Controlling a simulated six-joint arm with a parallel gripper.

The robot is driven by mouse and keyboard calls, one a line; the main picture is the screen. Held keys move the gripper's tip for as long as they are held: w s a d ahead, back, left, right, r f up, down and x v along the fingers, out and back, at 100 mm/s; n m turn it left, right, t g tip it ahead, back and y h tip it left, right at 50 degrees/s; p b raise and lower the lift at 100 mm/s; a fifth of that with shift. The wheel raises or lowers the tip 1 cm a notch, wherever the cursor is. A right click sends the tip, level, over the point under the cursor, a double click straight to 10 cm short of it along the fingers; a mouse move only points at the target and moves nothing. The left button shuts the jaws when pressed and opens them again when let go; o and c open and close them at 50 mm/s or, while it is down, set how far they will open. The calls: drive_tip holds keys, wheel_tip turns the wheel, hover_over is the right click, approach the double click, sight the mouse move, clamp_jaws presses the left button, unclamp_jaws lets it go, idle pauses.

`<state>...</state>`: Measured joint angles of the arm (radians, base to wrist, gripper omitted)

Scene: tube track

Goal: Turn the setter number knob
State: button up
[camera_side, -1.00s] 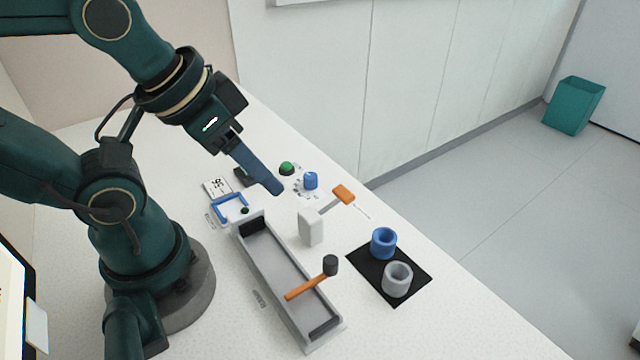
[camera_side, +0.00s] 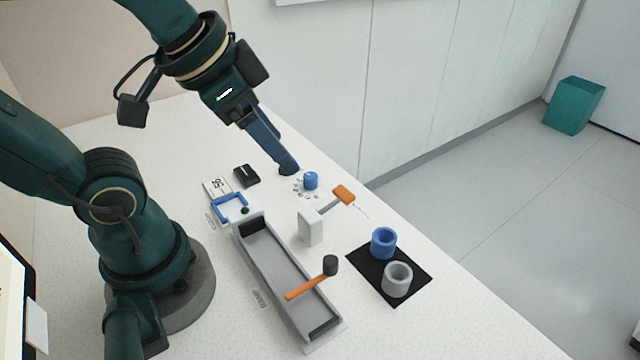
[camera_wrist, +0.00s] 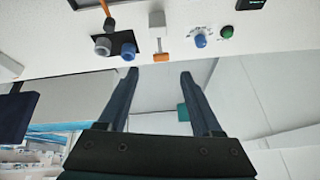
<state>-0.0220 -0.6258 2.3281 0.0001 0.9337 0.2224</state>
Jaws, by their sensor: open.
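The setter number knob is a small blue knob (camera_side: 311,181) standing on a white dial marked with small numbers, near the table's far edge. In the wrist view the blue knob (camera_wrist: 200,41) shows at the top right, beyond the fingers, next to a green button (camera_wrist: 227,32). My gripper (camera_side: 288,168) is above the table just left of the knob in the side view and hides the green button there. Its two long blue fingers, seen in the wrist view (camera_wrist: 173,72), are spread apart with nothing between them.
An orange-handled lever on a white block (camera_side: 310,228) stands in front of the knob. A grey trough (camera_side: 285,280) with a hammer, a black mat (camera_side: 362,262) with blue and grey rings, and a blue frame (camera_side: 217,212) lie nearby. A small black box (camera_side: 247,175) is behind.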

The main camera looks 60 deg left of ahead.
drive_tip(key=w+a+m+g, duration=0.1)
drive_tip(key=w+a, duration=0.1)
drive_tip(key=w, duration=0.4)
drive_tip(key=g, duration=0.5)
hover_over(310, 175)
wheel_tip(310, 175, down, 12)
drive_tip(key=shift+d+f, duration=0.1)
drive_tip(key=shift+f, duration=2.6)
clamp_jaws()
